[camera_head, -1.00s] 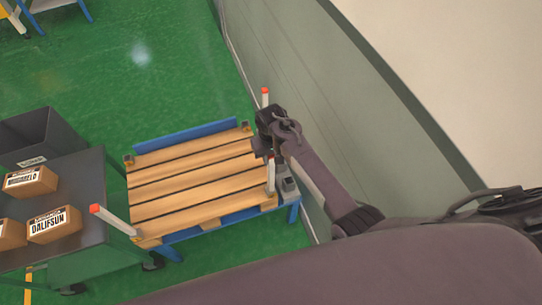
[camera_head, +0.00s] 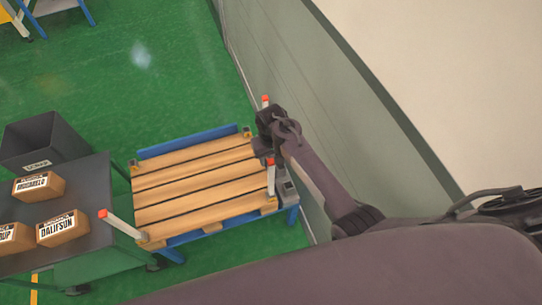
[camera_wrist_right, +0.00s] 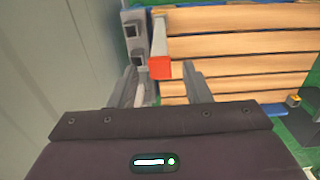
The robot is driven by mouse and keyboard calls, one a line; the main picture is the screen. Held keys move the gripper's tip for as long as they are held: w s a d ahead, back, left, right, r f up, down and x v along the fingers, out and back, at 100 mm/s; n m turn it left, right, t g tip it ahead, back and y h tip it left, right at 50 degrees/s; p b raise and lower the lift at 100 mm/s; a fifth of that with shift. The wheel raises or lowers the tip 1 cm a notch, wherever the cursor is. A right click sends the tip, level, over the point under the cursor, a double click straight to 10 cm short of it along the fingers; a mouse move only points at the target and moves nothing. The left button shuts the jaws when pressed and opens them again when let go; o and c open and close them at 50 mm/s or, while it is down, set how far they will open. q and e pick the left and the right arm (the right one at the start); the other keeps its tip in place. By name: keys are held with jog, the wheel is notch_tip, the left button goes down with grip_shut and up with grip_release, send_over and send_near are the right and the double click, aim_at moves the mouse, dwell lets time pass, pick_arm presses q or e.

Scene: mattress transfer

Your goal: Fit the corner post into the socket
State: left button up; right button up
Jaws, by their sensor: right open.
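A pale corner post with a red tip (camera_head: 271,177) stands upright at the near right of the slatted pallet (camera_head: 195,180). It also shows in the right wrist view (camera_wrist_right: 159,36), its red end between the fingers. A grey block with square sockets (camera_head: 289,188) is beside it. A second red-tipped post (camera_head: 265,102) shows behind my right gripper (camera_head: 262,147), its base hidden. A third post (camera_head: 124,226) leans outward at the pallet's near left corner. My right gripper is open above the pallet's right side, and nothing is visibly gripped. My left gripper is not in view.
A dark table (camera_head: 92,172) with several labelled boxes stands at the left, and a grey bin (camera_head: 62,135) is behind it. A grey-green wall (camera_head: 290,80) runs close along the right. Green floor is clear behind the pallet.

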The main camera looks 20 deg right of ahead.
notch_tip(320, 180, up, 5)
jog(key=p, duration=0.4)
notch_tip(320, 180, up, 3)
jog(key=shift+f, duration=0.15)
jog(key=shift+f, duration=0.1)
jog(key=s+d+f, duration=0.3)
jog(key=s+f, duration=1.5)
jog(key=f, duration=0.4)
jog(key=s+d+f, duration=0.1)
jog(key=s+f, duration=0.2)
jog(key=s, duration=0.5)
jog(key=s+d+f+n, duration=0.1)
jog(key=s+d+f, duration=0.1)
jog(key=s, duration=0.6)
jog(key=s+d+f+n+t, duration=0.1)
jog(key=s+d+f, duration=0.1)
jog(key=s+f, duration=0.3)
jog(key=s, duration=0.3)
